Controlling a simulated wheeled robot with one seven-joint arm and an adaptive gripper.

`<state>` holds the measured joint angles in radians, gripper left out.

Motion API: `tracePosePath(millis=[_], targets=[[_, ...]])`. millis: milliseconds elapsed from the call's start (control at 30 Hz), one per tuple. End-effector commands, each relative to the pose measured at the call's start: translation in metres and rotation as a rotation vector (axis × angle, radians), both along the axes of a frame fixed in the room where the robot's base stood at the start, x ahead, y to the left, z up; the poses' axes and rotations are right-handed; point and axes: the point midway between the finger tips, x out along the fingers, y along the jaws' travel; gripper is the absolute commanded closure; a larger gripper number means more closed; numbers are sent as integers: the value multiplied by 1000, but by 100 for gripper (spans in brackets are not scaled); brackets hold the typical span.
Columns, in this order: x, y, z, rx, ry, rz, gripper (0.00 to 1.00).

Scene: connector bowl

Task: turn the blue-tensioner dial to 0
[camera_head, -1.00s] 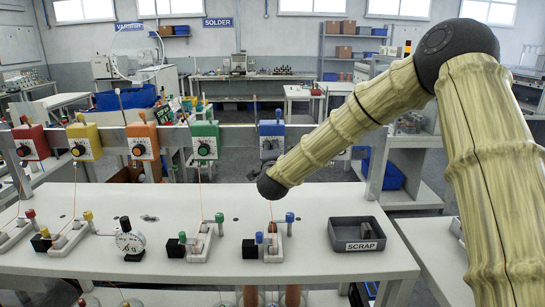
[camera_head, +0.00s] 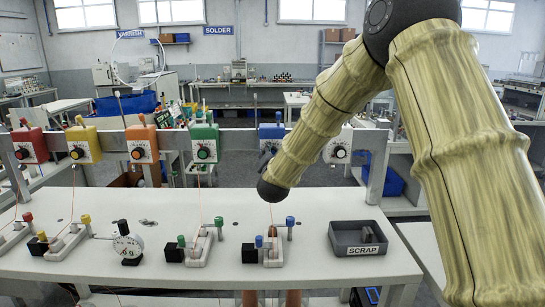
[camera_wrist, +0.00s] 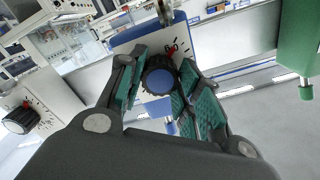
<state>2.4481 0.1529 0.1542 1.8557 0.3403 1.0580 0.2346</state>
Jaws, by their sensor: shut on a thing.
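The blue tensioner (camera_head: 271,133) hangs on the rail in the head view, its dial mostly hidden by my arm. In the wrist view its blue-and-white face (camera_wrist: 150,37) is tilted. The dark dial with a blue cap (camera_wrist: 160,79) sits between the teal-padded fingers of my gripper (camera_wrist: 166,92), which is closed around it. A red mark shows on the scale just above the dial. In the head view my gripper is largely hidden behind my arm.
Red, yellow, orange and green tensioners (camera_head: 204,144) hang to the left, a white one (camera_head: 338,147) close to the right. Below is the white table (camera_head: 120,200) with connector fixtures, a gauge (camera_head: 127,243) and the SCRAP tray (camera_head: 345,250), with a dark piece in it.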

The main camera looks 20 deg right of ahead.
Motion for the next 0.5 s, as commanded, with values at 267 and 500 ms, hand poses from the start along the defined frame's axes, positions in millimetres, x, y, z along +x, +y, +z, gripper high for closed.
tracePosePath(millis=[267, 500], targets=[[-1, 1, -4, -52, 21, 3, 90], [-1, 1, -4, -56, 22, 2, 90]])
